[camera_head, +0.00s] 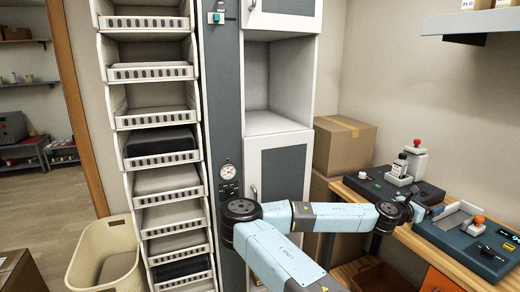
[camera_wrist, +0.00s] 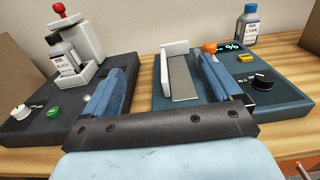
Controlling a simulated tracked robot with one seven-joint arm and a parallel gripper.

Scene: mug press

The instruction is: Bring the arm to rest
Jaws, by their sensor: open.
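My light blue arm reaches from the bottom of the head view, bends at a dark joint, and stretches right over the workbench (camera_head: 400,238). My gripper (camera_wrist: 162,68) shows in the wrist view with its two blue fingers spread apart and nothing held between them. It is over the bench between two dark machines. The left machine (camera_wrist: 30,120) carries a bottle labelled ink black (camera_wrist: 63,56) in a white holder. The right machine (camera_wrist: 275,85) has a white and grey plate part (camera_wrist: 180,75) that shows between the fingers, beyond them.
A bottle labelled ink cyan (camera_wrist: 247,27) stands behind the right machine. Cardboard boxes (camera_head: 342,145) are stacked left of the bench. A tall rack of trays (camera_head: 165,180) and a cabinet (camera_head: 278,165) stand at the wall. A cream bin (camera_head: 88,245) is on the floor. A shelf (camera_head: 475,22) hangs above.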

